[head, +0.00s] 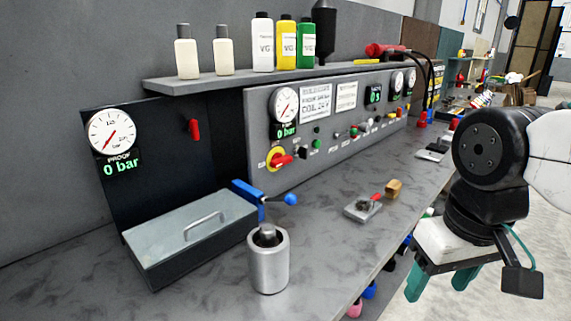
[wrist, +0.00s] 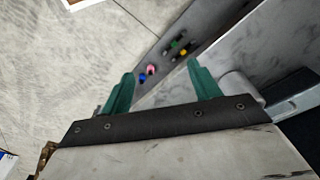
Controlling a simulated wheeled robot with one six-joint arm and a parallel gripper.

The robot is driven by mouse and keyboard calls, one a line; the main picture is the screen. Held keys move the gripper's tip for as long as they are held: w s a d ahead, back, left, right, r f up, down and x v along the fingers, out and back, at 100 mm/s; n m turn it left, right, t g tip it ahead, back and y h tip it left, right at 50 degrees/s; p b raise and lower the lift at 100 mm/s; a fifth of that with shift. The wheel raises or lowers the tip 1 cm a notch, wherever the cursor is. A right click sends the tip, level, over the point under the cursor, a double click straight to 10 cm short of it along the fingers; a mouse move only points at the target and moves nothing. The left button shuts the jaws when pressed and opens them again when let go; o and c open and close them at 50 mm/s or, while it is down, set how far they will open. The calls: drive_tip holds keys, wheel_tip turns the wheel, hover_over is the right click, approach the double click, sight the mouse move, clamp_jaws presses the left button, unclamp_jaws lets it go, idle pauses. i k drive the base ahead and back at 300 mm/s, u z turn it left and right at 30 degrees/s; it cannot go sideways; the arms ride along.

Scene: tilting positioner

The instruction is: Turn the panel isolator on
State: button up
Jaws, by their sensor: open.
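The panel isolator (head: 281,160) is a red rotary handle on a yellow disc, low on the left end of the grey control panel (head: 262,118). The handle points roughly sideways to the right. My gripper (head: 438,284) is at the lower right in the head view, beyond the bench's front edge and well apart from the panel. In the wrist view my gripper (wrist: 158,88) shows two green fingers spread wide with nothing between them. The isolator is not in the wrist view.
A metal cylinder (head: 268,265) stands on the bench (head: 330,250) near its front edge. A lidded box (head: 190,232) sits at left, beside a blue clamp with a ball-ended lever (head: 290,199). A small red-handled block (head: 362,208) lies before the panel. Bottles stand on the shelf (head: 235,80).

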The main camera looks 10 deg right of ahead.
sight(277, 161)
drive_tip(key=u, duration=0.05)
drive_tip(key=k, duration=1.05)
drive_tip(key=z, duration=1)
drive_tip(key=i, duration=1.3)
drive_tip(key=u, duration=0.85)
drive_tip(key=i, duration=0.3)
drive_tip(key=u, duration=0.15)
